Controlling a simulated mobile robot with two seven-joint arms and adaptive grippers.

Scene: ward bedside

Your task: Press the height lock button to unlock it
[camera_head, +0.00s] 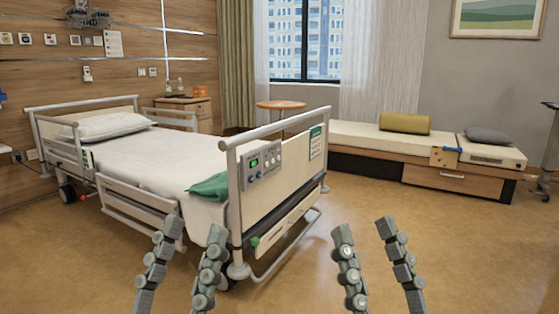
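A hospital bed (150,160) stands at the left of the head view, with its footboard (290,180) towards me. A grey control panel (261,165) with a green-lit display and several small buttons or knobs is on the footboard's outer face. I cannot tell which of these is the height lock button. A green knob (255,241) shows low on the footboard. My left gripper (195,231) is open and empty, in front of the bed's near corner. My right gripper (364,232) is open and empty, to the right of the footboard. Neither appears to touch the bed.
A bench (365,138) with a yellow bolster (405,123) and a grey pillow (487,135) stands at the back right. A round orange table (281,105) is behind the bed. A green cloth (210,186) lies on the mattress.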

